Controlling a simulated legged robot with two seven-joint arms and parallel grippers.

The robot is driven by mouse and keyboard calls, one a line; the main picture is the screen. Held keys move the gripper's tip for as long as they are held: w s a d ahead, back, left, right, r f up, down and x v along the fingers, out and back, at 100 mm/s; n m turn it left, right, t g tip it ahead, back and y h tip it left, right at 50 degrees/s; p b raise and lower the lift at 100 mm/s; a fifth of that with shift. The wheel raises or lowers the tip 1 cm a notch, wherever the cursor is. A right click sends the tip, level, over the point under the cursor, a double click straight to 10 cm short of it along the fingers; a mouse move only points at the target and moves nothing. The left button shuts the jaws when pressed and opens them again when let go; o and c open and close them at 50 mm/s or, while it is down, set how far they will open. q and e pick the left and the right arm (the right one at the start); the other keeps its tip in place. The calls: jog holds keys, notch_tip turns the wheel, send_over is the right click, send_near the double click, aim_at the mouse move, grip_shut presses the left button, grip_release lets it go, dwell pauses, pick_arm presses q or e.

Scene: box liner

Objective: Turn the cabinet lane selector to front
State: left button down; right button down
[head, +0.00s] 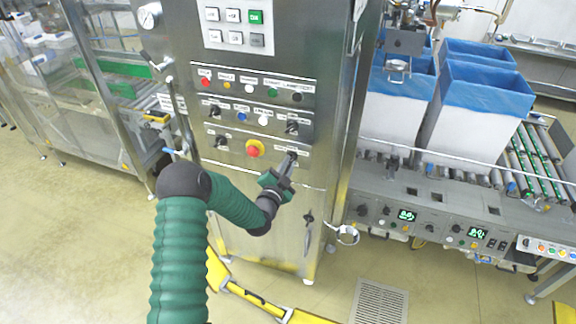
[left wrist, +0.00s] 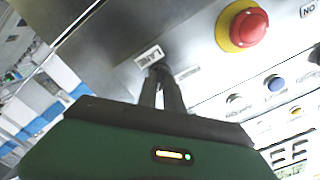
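The lane selector is a small dark knob at the lower right of the grey cabinet's (head: 340,120) front panel, under a white label. In the head view my left gripper (head: 291,160) reaches it from below and largely hides it. In the left wrist view the selector (left wrist: 154,69) shows beside a label reading LANE. My left gripper's fingers (left wrist: 164,78) stand close together with a narrow gap, their tips at the knob, and appear shut on it. Which way the knob points is hidden. My right gripper is in neither view.
A red emergency button on a yellow ring (head: 254,148) is left of the selector. Other knobs and buttons fill the rows above. A conveyor with blue-lined boxes (head: 484,95) stands to the right.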

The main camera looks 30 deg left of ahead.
pick_arm(q)
jog(key=shift+s+a+f, duration=0.1)
jog(key=shift+a+f, duration=0.1)
